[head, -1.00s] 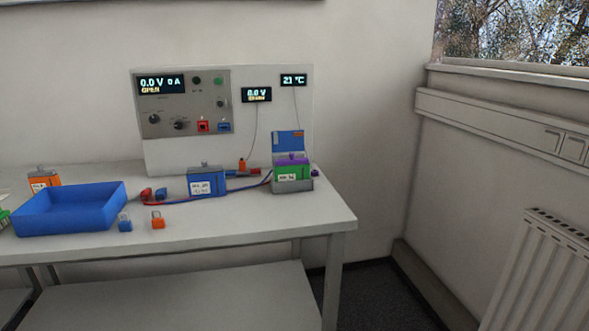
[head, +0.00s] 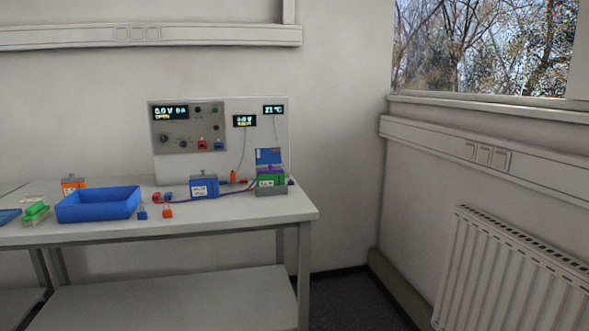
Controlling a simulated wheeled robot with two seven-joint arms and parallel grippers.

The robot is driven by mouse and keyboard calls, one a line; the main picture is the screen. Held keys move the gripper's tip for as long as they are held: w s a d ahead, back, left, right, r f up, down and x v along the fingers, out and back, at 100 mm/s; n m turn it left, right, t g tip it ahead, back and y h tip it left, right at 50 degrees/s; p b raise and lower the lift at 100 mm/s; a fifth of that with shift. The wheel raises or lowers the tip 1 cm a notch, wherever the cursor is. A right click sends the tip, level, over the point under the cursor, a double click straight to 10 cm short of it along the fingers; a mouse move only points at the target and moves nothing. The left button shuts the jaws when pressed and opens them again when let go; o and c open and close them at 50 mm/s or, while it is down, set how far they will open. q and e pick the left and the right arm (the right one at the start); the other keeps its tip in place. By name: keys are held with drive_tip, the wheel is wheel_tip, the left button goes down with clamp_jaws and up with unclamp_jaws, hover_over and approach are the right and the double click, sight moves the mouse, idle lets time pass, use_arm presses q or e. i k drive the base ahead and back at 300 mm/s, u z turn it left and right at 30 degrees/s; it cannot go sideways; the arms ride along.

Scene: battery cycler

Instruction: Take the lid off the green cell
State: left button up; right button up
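The green cell (head: 271,181) stands at the right end of the table in a grey holder (head: 272,192). A purple part lies across its top, and a blue panel (head: 269,157) stands upright behind it. From this distance I cannot tell which part is its lid. Another green item (head: 36,210) lies at the far left of the table by a clear box; its kind is unclear. Neither of my grippers is in view.
A blue cell (head: 204,187), a blue tray (head: 98,204), an orange cell (head: 74,184) and small blue and orange clips (head: 167,211) share the table (head: 240,213). Cables run to the green cell. A cycler panel (head: 188,127) stands behind. A radiator (head: 510,270) is at right.

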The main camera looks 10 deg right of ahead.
sight(271, 171)
drive_tip(key=z, duration=0.35)
drive_tip(key=i, duration=1.1)
drive_tip(key=u, duration=0.1)
